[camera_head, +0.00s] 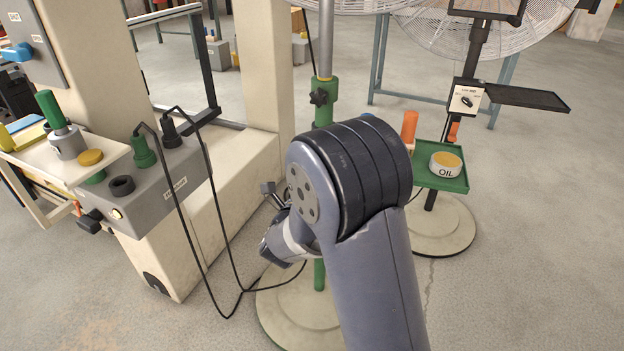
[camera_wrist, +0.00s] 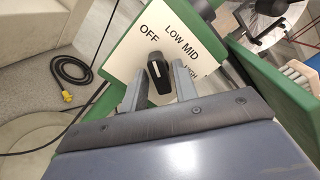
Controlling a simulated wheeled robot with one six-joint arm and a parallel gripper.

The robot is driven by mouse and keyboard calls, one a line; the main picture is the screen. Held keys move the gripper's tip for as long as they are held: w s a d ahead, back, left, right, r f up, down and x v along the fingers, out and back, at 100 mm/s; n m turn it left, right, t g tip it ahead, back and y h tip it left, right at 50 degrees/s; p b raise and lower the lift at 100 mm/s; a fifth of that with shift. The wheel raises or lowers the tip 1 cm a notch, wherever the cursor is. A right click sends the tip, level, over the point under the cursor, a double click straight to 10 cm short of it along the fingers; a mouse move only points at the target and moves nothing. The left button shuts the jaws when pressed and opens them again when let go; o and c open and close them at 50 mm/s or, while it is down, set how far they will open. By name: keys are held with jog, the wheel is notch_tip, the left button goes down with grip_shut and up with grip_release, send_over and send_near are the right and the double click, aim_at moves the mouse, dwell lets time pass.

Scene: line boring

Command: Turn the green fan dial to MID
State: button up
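The green fan's dial plate (camera_wrist: 123,62) is a white panel in a green housing in the wrist view. It reads OFF, LOW, MID and a partly covered HIGH. The black dial knob (camera_wrist: 157,72) has a pale mark, and its upper end leans toward OFF. My gripper (camera_wrist: 160,80) is open, with one finger on each side of the knob. Small gaps show between fingers and knob, and I cannot tell how deep the fingers reach. In the head view my arm hides the dial; the fan's green post clamp (camera_head: 323,97) shows behind it.
A black-posted fan with its own dial (camera_head: 467,98) stands at right, beside a green tray (camera_head: 440,182) holding an OIL tin (camera_head: 446,165). A grey control box (camera_head: 165,185) with cables is at left. A brush (camera_wrist: 302,76) lies right of the dial. Floor at right is clear.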

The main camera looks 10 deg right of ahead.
grip_shut()
jog(key=m+b, duration=0.1)
jog(key=b, duration=0.2)
jog(key=shift+f+m, duration=0.15)
jog(key=shift+m, duration=0.15)
jog(key=m+b, duration=0.1)
jog(key=b, duration=0.2)
jog(key=shift+m+b, duration=0.35)
jog(key=shift+m, duration=0.05)
jog(key=shift+m+b, duration=0.3)
jog(key=shift+b, duration=0.35)
jog(key=shift+m+b, duration=1.4)
jog(key=shift+b, duration=1)
